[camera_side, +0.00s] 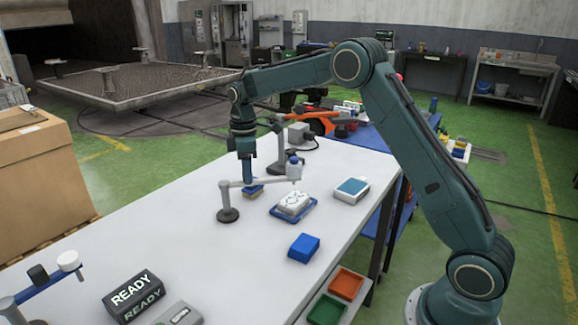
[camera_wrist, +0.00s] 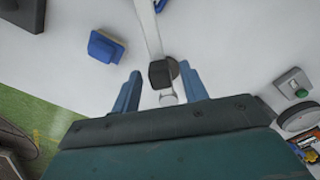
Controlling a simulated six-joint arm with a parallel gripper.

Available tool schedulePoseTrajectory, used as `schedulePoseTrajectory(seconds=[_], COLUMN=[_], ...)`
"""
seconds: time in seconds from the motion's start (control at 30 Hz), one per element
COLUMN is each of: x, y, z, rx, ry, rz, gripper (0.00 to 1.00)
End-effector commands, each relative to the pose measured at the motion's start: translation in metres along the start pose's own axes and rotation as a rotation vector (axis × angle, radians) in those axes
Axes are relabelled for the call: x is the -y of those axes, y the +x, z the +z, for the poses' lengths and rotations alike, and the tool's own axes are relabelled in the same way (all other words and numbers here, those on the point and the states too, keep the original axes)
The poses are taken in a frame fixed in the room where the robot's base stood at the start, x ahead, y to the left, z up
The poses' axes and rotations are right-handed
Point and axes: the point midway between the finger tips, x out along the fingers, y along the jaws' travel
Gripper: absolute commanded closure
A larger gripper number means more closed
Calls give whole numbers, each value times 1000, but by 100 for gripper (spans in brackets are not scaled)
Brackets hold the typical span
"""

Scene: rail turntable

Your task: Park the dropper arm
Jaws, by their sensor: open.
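The dropper arm is a slim white bar (camera_side: 262,182) on a short post with a round dark base (camera_side: 228,215). Its far end carries a white bottle with a blue cap (camera_side: 294,170), near a blue tray (camera_side: 279,214) holding a pale block (camera_side: 294,201). In the wrist view the white bar (camera_wrist: 148,28) runs upward from a dark hub (camera_wrist: 160,73), with a small pale peg (camera_wrist: 168,97) below the hub. My gripper (camera_wrist: 160,88) is open, its blue fingers either side of hub and peg. In the side view my gripper (camera_side: 247,180) is low by the bar; contact cannot be told.
A blue block (camera_side: 303,247), a white box with a blue top (camera_side: 351,190), a READY sign (camera_side: 135,295) and a blue swing arm (camera_side: 42,285) stand on the table. The table's front middle is clear.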

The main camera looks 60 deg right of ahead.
Motion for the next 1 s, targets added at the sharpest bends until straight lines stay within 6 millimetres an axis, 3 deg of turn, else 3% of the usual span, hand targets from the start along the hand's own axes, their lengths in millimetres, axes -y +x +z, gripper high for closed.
schedulePoseTrajectory(seconds=[0.27,0.4,0.5,1.0], x=[0,0,0,4], y=[1,1,1,0], z=[0,0,0,0], rx=[0,0,0,0], ry=[0,0,0,61], rz=[0,0,0,0], gripper=[58,86,100,100])
